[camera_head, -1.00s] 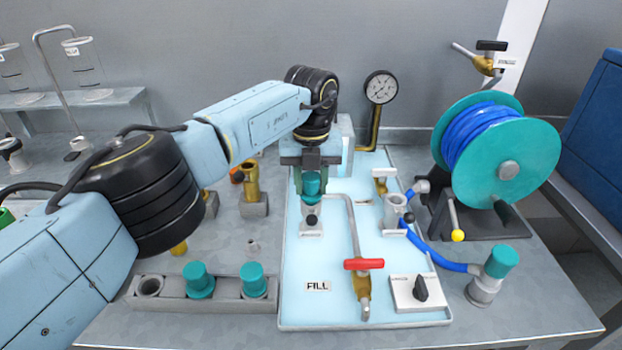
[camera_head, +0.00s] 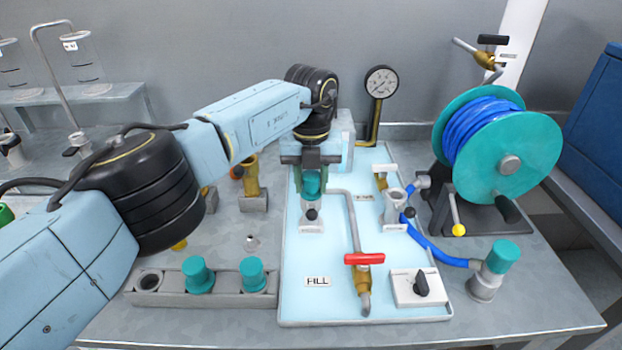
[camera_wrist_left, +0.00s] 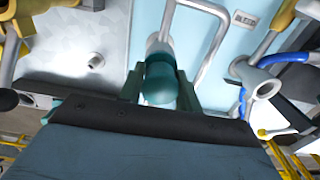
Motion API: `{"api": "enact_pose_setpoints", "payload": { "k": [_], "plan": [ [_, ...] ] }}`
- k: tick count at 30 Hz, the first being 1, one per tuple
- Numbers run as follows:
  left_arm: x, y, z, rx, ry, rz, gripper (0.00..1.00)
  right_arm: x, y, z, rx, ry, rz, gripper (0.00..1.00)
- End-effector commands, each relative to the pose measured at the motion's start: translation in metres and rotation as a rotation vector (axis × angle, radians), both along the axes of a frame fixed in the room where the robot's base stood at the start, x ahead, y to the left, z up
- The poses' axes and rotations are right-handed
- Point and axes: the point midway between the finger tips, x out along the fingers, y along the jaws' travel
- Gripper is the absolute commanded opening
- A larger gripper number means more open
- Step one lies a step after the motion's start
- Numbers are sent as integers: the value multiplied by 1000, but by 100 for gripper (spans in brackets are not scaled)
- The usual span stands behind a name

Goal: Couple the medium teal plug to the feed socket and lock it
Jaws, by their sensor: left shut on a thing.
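My left gripper (camera_head: 312,182) is shut on a teal plug (camera_head: 312,186), which is upright. The plug is at the top of a grey socket (camera_head: 312,212) with a black knob on its front, on the pale blue tray. I cannot tell how deep the plug sits, and the label under the socket is too small to read. In the left wrist view the teal plug (camera_wrist_left: 159,82) is between the green fingers, with the grey socket (camera_wrist_left: 157,46) beyond it. My right gripper is not in view.
A grey rack (camera_head: 170,299) at front left holds two teal-capped plugs (camera_head: 198,276) and one empty hole. A bent pipe with a red-handled valve (camera_head: 364,259) stands right of the socket. A hose reel (camera_head: 510,163) and a teal-capped hose end (camera_head: 502,257) are farther right.

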Motion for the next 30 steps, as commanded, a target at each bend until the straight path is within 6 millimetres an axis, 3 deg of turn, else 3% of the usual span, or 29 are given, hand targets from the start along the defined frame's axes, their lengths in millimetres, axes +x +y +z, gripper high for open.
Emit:
{"api": "enact_pose_setpoints", "payload": {
  "k": [8,9,14,30],
  "plan": [
    [0,0,-2,0,0,0,11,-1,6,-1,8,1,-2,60],
    [0,0,-2,0,0,0,38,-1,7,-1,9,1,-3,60],
    [0,0,-1,0,0,0,59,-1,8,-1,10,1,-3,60],
    [0,0,-1,0,0,0,60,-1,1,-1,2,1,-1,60]
  ]
}}
